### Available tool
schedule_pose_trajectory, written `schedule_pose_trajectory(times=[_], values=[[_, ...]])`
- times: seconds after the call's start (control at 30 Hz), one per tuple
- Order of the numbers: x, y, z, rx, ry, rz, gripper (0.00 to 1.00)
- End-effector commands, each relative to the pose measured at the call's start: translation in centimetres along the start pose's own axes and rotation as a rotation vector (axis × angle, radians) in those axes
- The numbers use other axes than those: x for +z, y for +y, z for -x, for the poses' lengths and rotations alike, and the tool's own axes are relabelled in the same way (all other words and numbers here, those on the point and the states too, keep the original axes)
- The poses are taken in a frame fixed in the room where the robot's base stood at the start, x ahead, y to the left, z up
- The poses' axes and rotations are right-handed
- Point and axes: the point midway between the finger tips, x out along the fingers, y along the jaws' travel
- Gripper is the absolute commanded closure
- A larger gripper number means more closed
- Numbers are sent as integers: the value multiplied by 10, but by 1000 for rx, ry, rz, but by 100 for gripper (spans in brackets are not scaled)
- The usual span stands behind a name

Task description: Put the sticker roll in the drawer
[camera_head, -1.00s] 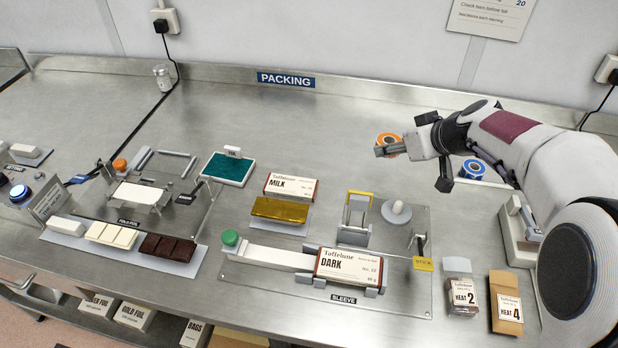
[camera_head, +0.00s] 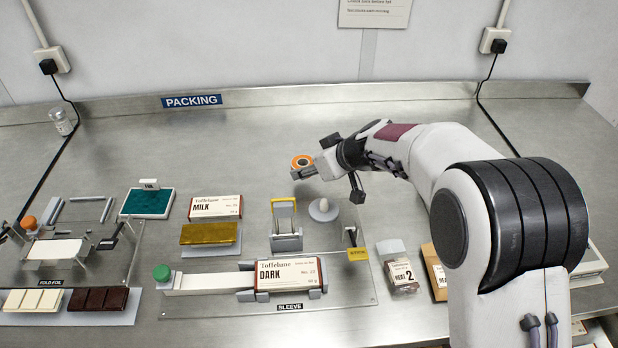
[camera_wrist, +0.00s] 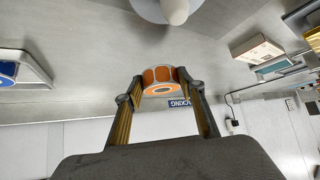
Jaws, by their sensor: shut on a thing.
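An orange-sided sticker roll (camera_head: 301,161) is held at the tips of my gripper (camera_head: 306,172), above the steel bench behind the round white knob. In the wrist view the roll (camera_wrist: 162,76) sits between the two fingertips (camera_wrist: 160,92), with its orange and white panels and its pale round face showing. My gripper is shut on it. I cannot make out the drawer in either view now; the lower right of the head view is partly covered by my arm.
The sleeve station (camera_head: 350,290) with the DARK box (camera_head: 289,275) and white knob (camera_head: 323,209) stands in front of my gripper. The bench (camera_head: 250,135) behind and left is clear. A blue item (camera_wrist: 8,70) shows in the wrist view.

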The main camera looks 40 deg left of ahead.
Motion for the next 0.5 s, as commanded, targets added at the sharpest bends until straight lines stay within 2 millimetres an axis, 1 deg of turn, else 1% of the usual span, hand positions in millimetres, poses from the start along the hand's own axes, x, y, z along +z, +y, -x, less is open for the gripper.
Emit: schedule_pose_trajectory(times=[0.27,0.5], values=[[2,0,-1,0,-1,-1,81],[17,0,-16,0,-3,-2,81]])
